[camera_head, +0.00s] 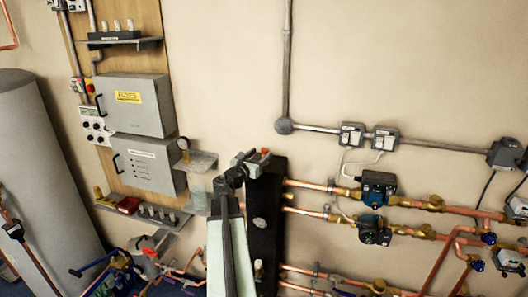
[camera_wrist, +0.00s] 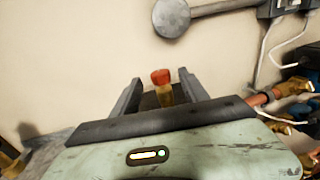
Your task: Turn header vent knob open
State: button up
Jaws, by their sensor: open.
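The header vent knob (camera_wrist: 161,77) is a small red cap on a brass stem in the wrist view. It also shows as a small red spot (camera_head: 265,151) at the top of the black vertical header (camera_head: 266,210) in the head view. My gripper (camera_wrist: 160,92) is open, with one dark finger on each side of the knob and stem. Gaps show between the fingers and the knob. In the head view my gripper (camera_head: 252,162) is at the header's top and partly covers it. The knob's turned position cannot be told.
Copper pipes (camera_head: 310,184) with pumps (camera_head: 377,187) and brass valves run right from the header. Grey control boxes (camera_head: 138,105) are on a wooden board at left. A grey conduit with a round junction (camera_wrist: 171,16) is on the wall behind the knob.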

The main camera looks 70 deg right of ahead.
jog(key=shift+w+d+f+m+g+y, duration=0.15)
jog(key=shift+w+d+m+g, duration=0.2)
jog(key=shift+g, duration=0.25)
jog(key=shift+w+d+m+g+y, duration=0.1)
jog(key=shift+w+d+m+g, duration=0.1)
jog(key=shift+m+g, duration=0.35)
jog(key=shift+w+d+f+m+g+y, duration=0.1)
jog(key=shift+w+d+m+g+y, duration=0.15)
jog(key=shift+g, duration=0.4)
jog(key=shift+w+f+m+g+y+b, duration=0.1)
jog(key=shift+w+m+g+y+b, duration=0.2)
jog(key=shift+m+g, duration=0.6)
jog(key=shift+w+a+g, duration=0.1)
jog(key=shift+a+g, duration=0.2)
jog(key=shift+g, duration=0.3)
jog(key=shift+a+m+y, duration=0.2)
jog(key=shift+m+y, duration=0.05)
jog(key=shift+y, duration=0.05)
jog(key=shift+s+d, duration=0.1)
jog(key=shift+s, duration=0.25)
jog(key=x, duration=0.7)
jog(key=shift+s+d, duration=0.15)
jog(key=shift+d, duration=0.05)
grip_shut()
